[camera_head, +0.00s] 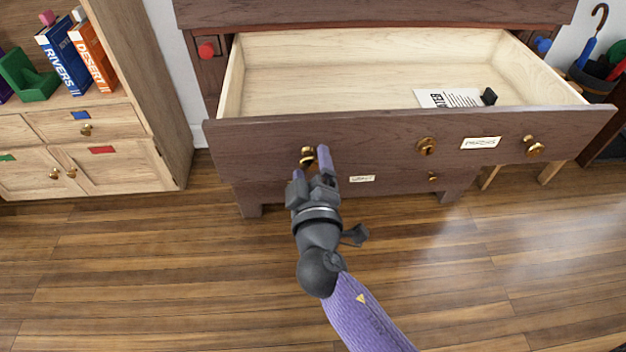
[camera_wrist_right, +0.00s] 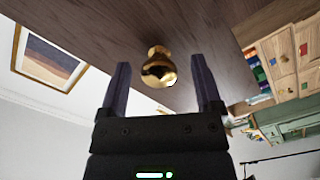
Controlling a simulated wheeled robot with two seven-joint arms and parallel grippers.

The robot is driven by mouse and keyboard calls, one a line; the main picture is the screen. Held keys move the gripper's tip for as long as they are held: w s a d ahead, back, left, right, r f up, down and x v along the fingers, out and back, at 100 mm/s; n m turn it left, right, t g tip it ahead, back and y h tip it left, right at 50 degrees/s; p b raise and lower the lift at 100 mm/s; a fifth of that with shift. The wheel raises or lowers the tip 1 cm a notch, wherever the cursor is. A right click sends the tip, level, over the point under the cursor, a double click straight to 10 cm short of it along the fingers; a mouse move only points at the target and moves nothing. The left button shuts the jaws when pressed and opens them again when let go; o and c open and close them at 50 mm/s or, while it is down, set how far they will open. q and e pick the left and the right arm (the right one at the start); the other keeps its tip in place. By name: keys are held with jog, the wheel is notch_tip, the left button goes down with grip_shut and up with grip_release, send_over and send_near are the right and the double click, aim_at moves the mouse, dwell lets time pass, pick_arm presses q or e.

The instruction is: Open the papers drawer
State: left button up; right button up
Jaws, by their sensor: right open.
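The papers drawer (camera_head: 380,128) is a wide dark wood drawer, pulled out of the dresser with its pale wooden inside showing. A label (camera_head: 480,143) that seems to read "PAPERS" is on its front, right of the brass keyhole plate (camera_head: 427,146). A sheet of printed paper (camera_head: 449,98) and a small black object (camera_head: 489,96) lie inside. My right gripper (camera_head: 311,160) is open at the left brass knob (camera_head: 307,156). In the wrist view the knob (camera_wrist_right: 158,70) sits between the spread fingers, with gaps on both sides. The right brass knob (camera_head: 534,146) is free. My left gripper is out of view.
A lower drawer with a small label (camera_head: 362,179) is shut beneath. A light wooden cabinet (camera_head: 110,130) with books stands at the left. An umbrella stand (camera_head: 592,85) is at the right. The wooden floor (camera_head: 150,270) in front is clear.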

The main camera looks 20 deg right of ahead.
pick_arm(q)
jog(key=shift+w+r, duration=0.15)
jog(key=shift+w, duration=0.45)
pick_arm(e)
jog(key=v, duration=0.8)
jog(key=shift+s, duration=0.3)
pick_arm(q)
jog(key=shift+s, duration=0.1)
pick_arm(e)
jog(key=shift+a+r, duration=0.1)
